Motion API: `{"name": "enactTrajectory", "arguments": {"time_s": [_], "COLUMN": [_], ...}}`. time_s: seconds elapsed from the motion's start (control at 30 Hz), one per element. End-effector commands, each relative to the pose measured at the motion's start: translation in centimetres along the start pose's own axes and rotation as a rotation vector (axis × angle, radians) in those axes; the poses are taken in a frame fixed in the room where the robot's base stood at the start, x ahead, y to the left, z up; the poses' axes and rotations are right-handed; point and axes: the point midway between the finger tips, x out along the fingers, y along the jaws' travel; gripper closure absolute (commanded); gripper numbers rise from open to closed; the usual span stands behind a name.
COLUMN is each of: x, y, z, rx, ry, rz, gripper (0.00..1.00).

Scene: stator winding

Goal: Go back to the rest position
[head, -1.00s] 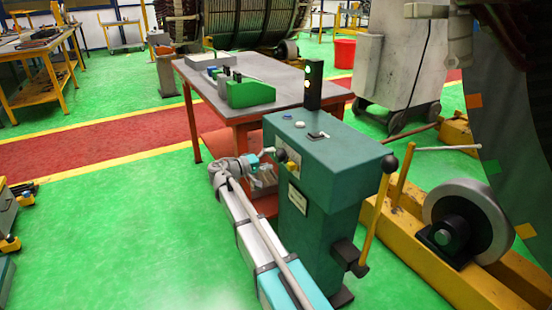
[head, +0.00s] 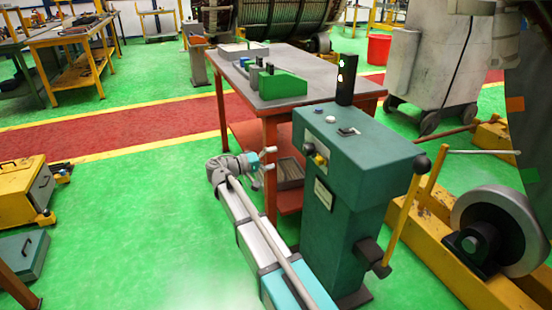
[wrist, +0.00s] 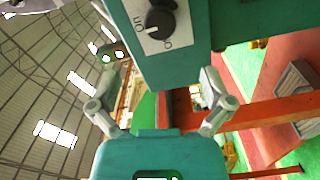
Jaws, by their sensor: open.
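My gripper (head: 268,166) is at the end of my extended arm, low in front of the red-legged table and left of the green control cabinet (head: 345,190). In the wrist view my gripper (wrist: 163,98) has its two fingers spread wide, with nothing between them. A black rotary switch (wrist: 160,20) with an "On" label on the cabinet fills the top of the wrist view, just beyond the fingers. The fingers look apart from the cabinet.
A signal light (head: 346,80) stands on the cabinet. The table (head: 310,70) behind holds a green block (head: 278,86). A yellow rail (head: 440,255) with a grey wheel (head: 497,225) lies to the right. A yellow cabinet (head: 22,198) stands at the left. Green floor (head: 130,230) between is clear.

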Motion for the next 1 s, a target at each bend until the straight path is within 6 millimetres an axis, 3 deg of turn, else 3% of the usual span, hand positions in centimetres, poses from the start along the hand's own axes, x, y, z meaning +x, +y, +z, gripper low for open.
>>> {"name": "enactTrajectory", "arguments": {"time_s": [0.27, 0.47, 0.8, 1.0], "x": [0.3, 2.4, 7.1, 8.1], "y": [-0.2, -1.5, -6.2, -8.7], "z": [0.4, 3.0, 12.1, 17.7], "rx": [-0.003, -0.025, -0.079, -0.086], "ry": [-0.007, -0.050, -0.199, -0.281], "rz": [-0.014, -0.106, -0.468, -0.711], "gripper": [0.00, 0.00, 0.00, 0.00]}}
